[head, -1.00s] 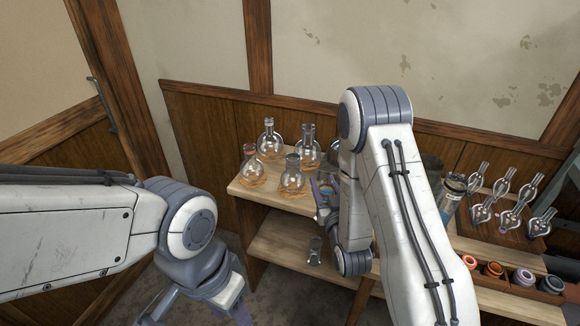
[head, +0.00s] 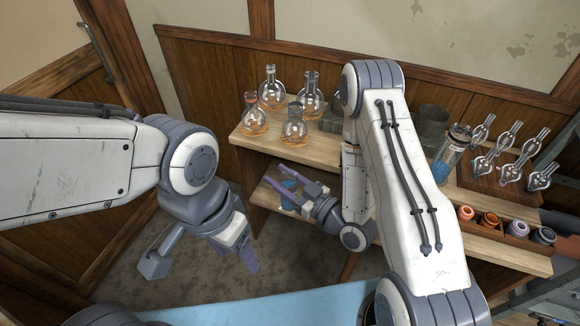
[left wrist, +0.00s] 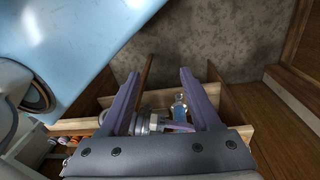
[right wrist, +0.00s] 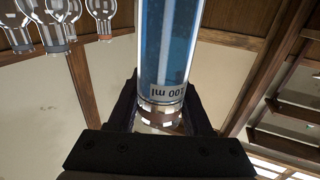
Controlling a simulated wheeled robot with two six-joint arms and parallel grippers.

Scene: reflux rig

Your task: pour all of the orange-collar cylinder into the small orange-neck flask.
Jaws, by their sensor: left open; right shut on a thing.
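My right gripper (head: 290,182) is shut on a graduated cylinder (right wrist: 165,50) with blue liquid, a "100 ml" mark and a brownish-orange collar. In the right wrist view the cylinder stands between the fingers (right wrist: 160,110); its blue part also shows in the head view (head: 289,184), in front of the shelves. Several round flasks stand on the upper shelf at the left. My left gripper (head: 205,264) is open and empty, apart from everything.
Another blue-filled cylinder (head: 446,160) stands on the upper shelf behind my right arm. A rack (head: 488,178) of bulbed glass pieces and a tray of coloured rings (head: 490,218) lie at the right. The floor (head: 180,270) below my left gripper is clear.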

